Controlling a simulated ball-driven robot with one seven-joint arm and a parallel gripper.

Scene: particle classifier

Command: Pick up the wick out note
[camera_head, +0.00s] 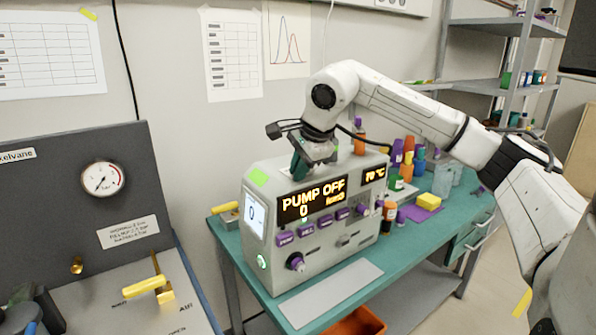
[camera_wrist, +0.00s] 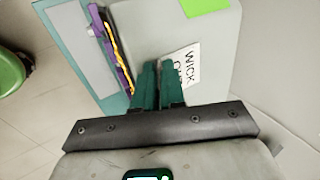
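The wick out note is a white slip (camera_wrist: 188,66) with black lettering, of which "WICK" reads clearly. It is on the grey top of the pump machine (camera_wrist: 218,50), and its lower left part is hidden behind one finger in the wrist view. I cannot make the note out in the head view. My gripper (camera_wrist: 158,66) has two teal fingers close together, with a narrow gap at most, at the note's left edge. It is above the machine's top in the head view (camera_head: 300,172). Whether the fingers touch or pinch the note is not clear.
A green sticky note (camera_head: 259,177) is on the machine's top left. Coloured bottles (camera_head: 398,160) and a yellow block (camera_head: 429,201) stand behind and right on the teal bench (camera_head: 455,213). A dark gauge panel (camera_head: 60,190) is at the left.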

